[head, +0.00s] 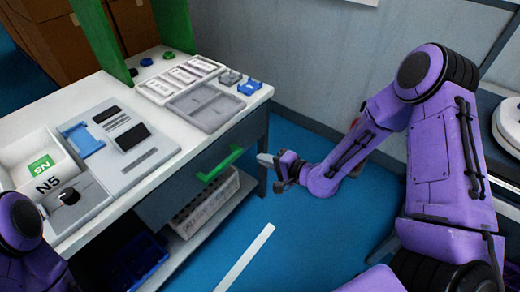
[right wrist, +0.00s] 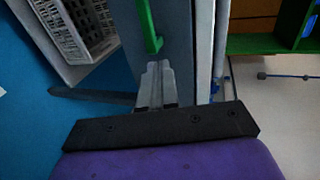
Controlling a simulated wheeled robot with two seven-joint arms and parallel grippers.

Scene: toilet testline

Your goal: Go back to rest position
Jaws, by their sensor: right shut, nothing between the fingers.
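My right gripper (head: 266,160) is off the front right corner of the white workbench (head: 165,185), beside the green drawer handle and apart from it. In the right wrist view its fingers (right wrist: 155,85) are together with nothing between them, pointing toward the bench front. Part of my left arm shows at the lower left edge of the head view, but the left gripper is not visible.
The green handle (head: 220,164) is on the bench's grey drawer. A grey crate (head: 205,205) and a dark blue crate (head: 135,262) sit below. Trays (head: 205,105) and a test device (head: 120,145) lie on top. Blue floor (head: 300,240) is open below my right arm.

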